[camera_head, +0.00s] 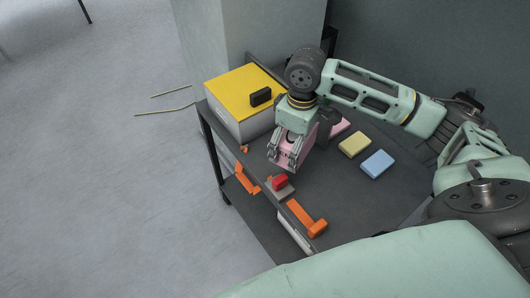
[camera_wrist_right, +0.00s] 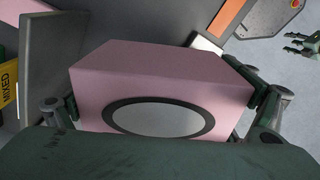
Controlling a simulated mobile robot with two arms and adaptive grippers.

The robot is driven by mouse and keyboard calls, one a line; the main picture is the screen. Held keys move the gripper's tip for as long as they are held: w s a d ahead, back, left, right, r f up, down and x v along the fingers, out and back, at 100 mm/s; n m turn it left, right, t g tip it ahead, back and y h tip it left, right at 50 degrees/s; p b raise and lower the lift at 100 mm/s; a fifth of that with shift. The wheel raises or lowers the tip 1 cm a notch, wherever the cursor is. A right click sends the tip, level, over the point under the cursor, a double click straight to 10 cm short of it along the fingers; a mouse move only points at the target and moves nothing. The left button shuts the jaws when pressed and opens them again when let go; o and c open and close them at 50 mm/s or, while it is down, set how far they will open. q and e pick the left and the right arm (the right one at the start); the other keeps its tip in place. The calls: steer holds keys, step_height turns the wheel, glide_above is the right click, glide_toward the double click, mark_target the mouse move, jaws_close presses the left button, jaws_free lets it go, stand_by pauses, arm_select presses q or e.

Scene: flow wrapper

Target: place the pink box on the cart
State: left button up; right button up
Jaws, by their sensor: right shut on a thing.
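My right gripper (camera_head: 285,157) is shut on the pink box (camera_head: 297,151) and holds it over the dark table near its left edge. In the right wrist view the pink box (camera_wrist_right: 150,72) sits between the two fingers, with a grey disc ringed in black on its near face. I cannot tell from the head view how high the box is above the tabletop. No separate cart shows clearly; the dark table (camera_head: 330,200) has legs and a lower shelf. A small green finger-like part (camera_wrist_right: 302,44) at the right wrist view's edge may be my left gripper, its state unclear.
Another pink block (camera_head: 341,126), partly hidden, a yellow block (camera_head: 355,144) and a blue block (camera_head: 378,164) lie on the table. A yellow-topped box (camera_head: 235,86) stands at the back left. A red button (camera_head: 280,181) and orange parts (camera_head: 306,218) line the front-left edge.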

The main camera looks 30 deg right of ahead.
glide_above(265, 158)
step_height(265, 158, down, 5)
steer(key=shift+f+p, duration=0.2)
steer(key=shift+p, duration=0.15)
steer(key=shift+f+p, duration=0.3)
steer(key=shift+f, duration=1.8)
steer(key=shift+f, duration=0.15)
steer(key=o, duration=0.9)
step_height(265, 158, up, 12)
steer(key=shift+r+b, duration=0.2)
steer(key=shift+b, duration=0.15)
